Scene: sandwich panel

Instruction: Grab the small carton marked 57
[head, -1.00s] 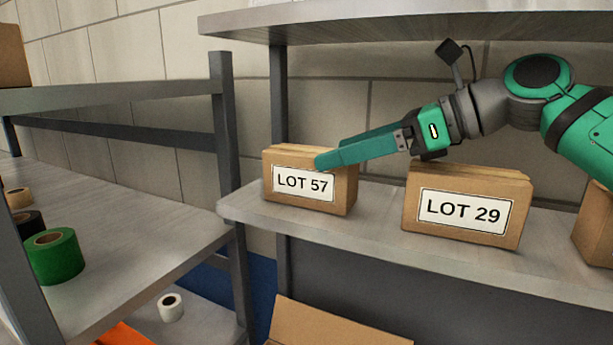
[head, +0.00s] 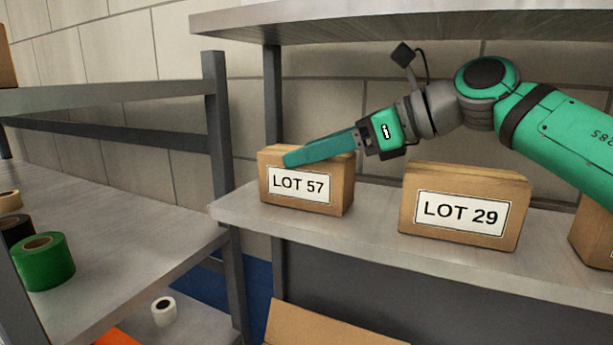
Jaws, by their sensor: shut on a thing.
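The small brown carton labelled LOT 57 (head: 297,186) stands upright at the left end of the grey shelf. My gripper (head: 288,160) reaches in from the right, with its teal fingers across the top of this carton. The fingers are shut on the carton's upper part; the near finger lies above the label, and the far finger is mostly hidden behind it. The carton looks to be still at shelf level.
A carton labelled LOT 29 (head: 461,210) stands to the right on the same shelf (head: 370,223), with another carton at the right edge. A shelf board (head: 400,22) spans above my arm. A left rack holds tape rolls, including a green one (head: 44,261). An open cardboard box (head: 325,325) is below.

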